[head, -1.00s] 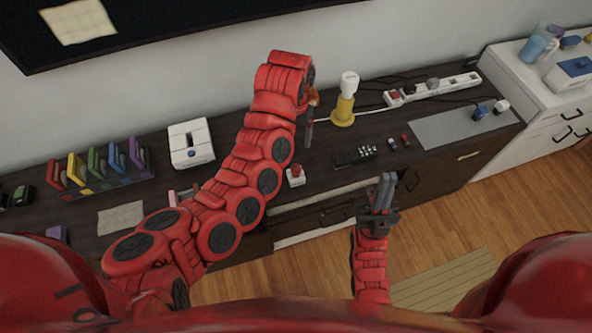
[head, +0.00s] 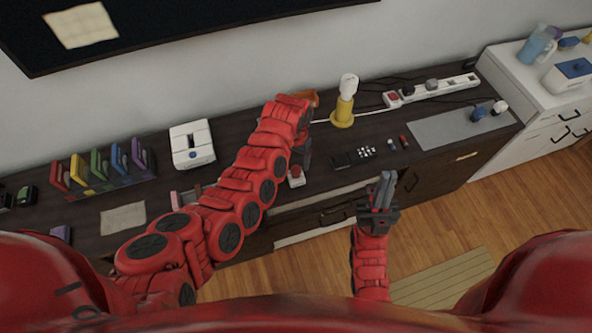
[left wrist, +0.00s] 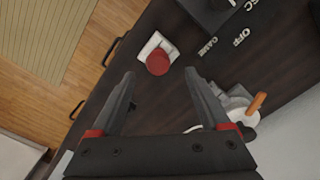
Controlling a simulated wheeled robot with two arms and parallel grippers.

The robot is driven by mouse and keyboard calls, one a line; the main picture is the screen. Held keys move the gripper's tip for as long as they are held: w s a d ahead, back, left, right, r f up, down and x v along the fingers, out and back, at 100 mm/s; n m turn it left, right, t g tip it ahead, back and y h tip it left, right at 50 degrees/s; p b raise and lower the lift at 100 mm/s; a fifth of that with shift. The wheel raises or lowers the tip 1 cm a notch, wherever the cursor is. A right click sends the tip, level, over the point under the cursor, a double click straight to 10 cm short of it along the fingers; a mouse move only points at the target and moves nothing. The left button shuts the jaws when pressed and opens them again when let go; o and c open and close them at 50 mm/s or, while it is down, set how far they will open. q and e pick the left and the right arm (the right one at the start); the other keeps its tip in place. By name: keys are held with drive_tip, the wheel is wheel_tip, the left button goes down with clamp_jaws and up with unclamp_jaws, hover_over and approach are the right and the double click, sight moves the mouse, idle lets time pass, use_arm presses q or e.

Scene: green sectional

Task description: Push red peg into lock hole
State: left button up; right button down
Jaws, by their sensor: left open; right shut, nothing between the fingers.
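A small white block (head: 296,182) with a round red piece (head: 297,171) on top sits near the front edge of the dark counter. In the left wrist view the red piece (left wrist: 157,62) stands up from the white block (left wrist: 146,45); it may be the red peg, and no hole shows. My left gripper (left wrist: 160,75) is open and empty, with the red piece in view between and beyond its fingertips. In the head view its fingers are largely hidden by my arm, close to the block. My right gripper (head: 384,190) is shut and empty in front of the counter.
An orange-handled thing (left wrist: 257,103) lies near the left gripper. A white box (head: 192,145) and rack (head: 105,180) stand left.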

sight(296, 167)
use_arm(q)
drive_tip(key=shift+s+f+p, duration=0.2)
drive_tip(key=shift+f+p, duration=0.25)
drive_tip(key=shift+f, duration=1.6)
clamp_jaws()
